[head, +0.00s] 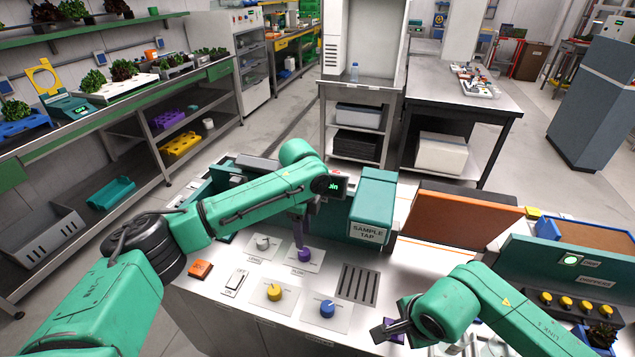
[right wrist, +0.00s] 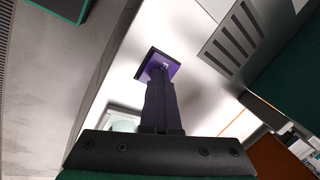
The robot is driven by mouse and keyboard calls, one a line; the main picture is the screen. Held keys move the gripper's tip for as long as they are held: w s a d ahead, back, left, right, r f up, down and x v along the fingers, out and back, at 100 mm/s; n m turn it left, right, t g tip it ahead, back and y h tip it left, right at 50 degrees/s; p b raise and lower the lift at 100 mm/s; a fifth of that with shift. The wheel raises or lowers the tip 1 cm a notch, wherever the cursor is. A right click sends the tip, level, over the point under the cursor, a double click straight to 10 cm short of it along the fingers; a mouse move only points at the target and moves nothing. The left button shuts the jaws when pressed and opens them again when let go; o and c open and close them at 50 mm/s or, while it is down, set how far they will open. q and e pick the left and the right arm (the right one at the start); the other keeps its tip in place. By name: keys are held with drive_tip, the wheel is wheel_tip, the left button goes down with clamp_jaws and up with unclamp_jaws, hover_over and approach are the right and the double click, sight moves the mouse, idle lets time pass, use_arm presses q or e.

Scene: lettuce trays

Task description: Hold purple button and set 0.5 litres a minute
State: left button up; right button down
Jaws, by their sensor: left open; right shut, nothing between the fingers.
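The purple button (right wrist: 158,62) is a square purple plate in the right wrist view. My right gripper (right wrist: 160,78) is shut and empty, its fingertips at the button's face, seemingly touching it. In the head view the button (head: 390,323) is partly hidden behind this gripper (head: 386,332). The purple flow knob (head: 305,256) stands on a white label plate on the console. My left gripper (head: 301,238) is open, pointing down at this knob; whether the fingers touch it is unclear. A dark display (head: 336,186) shows green text ending in "in"; my left arm hides its number.
A grey knob (head: 263,242), yellow knob (head: 274,292) and blue knob (head: 327,309) stand near the flow knob. A rocker switch (head: 236,280) and orange button (head: 200,269) lie left. The green sample tap housing (head: 372,205) rises behind a slotted drain (head: 358,284).

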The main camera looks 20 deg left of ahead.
use_arm(q)
drive_tip(key=s, duration=1.4)
idle(0.4)
